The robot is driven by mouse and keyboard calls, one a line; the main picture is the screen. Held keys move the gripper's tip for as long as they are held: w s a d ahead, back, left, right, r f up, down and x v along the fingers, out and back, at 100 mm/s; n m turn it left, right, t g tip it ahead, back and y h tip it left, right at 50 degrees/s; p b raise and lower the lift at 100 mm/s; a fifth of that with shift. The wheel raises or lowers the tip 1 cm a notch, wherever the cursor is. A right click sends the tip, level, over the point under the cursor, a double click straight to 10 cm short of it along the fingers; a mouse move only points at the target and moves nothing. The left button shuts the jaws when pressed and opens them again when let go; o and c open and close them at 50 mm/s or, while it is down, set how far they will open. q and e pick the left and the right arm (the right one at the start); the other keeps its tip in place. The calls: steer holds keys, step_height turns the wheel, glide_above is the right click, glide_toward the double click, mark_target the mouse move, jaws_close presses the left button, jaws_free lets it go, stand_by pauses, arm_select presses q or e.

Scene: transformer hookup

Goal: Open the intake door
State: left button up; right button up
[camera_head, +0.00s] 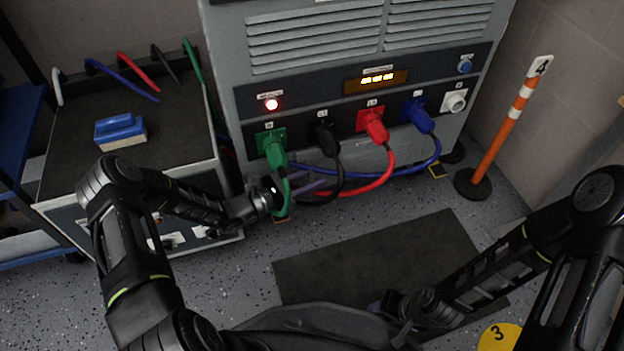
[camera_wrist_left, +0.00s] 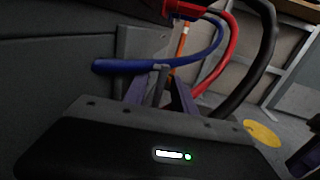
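The intake cabinet (camera_head: 370,45) is grey, with green (camera_head: 272,146), black (camera_head: 325,138), red (camera_head: 376,127) and blue (camera_head: 419,115) plugs on its front. I cannot make out a separate door; the lower front is partly hidden by cables and my left arm. My left gripper (camera_head: 312,186) is low in front of the cabinet among the cables. In the left wrist view its fingers (camera_wrist_left: 160,95) stand apart, with a narrow grey piece (camera_wrist_left: 159,82) between or behind them; contact is unclear. My right gripper (camera_head: 385,304) is low over the dark mat, its fingers mostly hidden.
Looped green, black, red and blue cables (camera_head: 408,170) hang close around my left gripper. A cart (camera_head: 70,140) with a blue-handled brush (camera_head: 120,132) stands left. An orange post (camera_head: 502,135) stands right. The dark mat (camera_head: 400,255) is mostly clear floor space.

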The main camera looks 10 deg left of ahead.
arm_select(q)
steer(key=shift+c, duration=0.2)
jaws_close()
stand_by(1.1)
